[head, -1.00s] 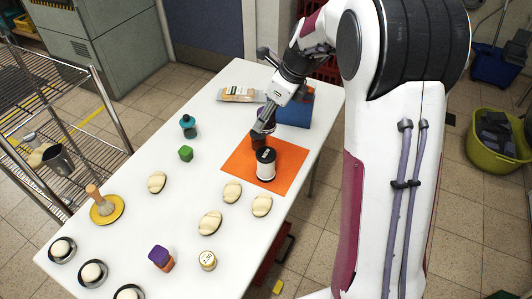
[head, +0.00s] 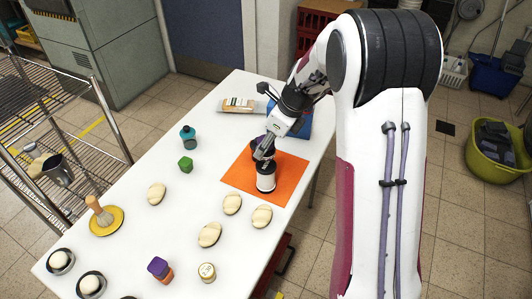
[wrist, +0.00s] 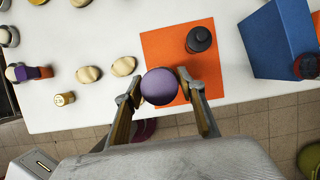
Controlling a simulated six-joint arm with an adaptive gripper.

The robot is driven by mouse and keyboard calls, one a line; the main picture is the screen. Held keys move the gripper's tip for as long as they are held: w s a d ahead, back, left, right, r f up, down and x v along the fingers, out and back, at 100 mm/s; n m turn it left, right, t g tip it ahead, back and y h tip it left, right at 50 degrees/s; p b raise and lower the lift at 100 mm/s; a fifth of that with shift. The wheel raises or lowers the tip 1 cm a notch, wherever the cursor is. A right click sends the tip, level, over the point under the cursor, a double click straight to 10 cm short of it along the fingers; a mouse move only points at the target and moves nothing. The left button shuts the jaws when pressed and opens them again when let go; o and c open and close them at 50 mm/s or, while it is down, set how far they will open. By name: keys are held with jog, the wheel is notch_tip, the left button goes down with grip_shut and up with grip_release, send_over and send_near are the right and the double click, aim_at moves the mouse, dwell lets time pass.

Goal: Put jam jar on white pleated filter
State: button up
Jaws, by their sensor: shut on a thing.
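My gripper (head: 262,152) is shut on the jam jar, whose round purple lid (wrist: 160,87) sits between the two fingers in the wrist view. I cannot tell whether the jar touches the filter. In the wrist view, the filter is not clearly visible.
A black-topped round object (wrist: 199,39) stands on the mat. A blue box (wrist: 278,40) is beyond it. Cream oval pieces (head: 261,216) lie in front of the mat. A teal bottle (head: 188,138) and green block (head: 186,164) stand left. Bare white table lies between.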

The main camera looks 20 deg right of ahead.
aim_at(266, 154)
jog(key=shift+f, duration=1.85)
jog(key=shift+f, duration=0.1)
jog(key=o, duration=1.3)
jog(key=shift+v, duration=6.1)
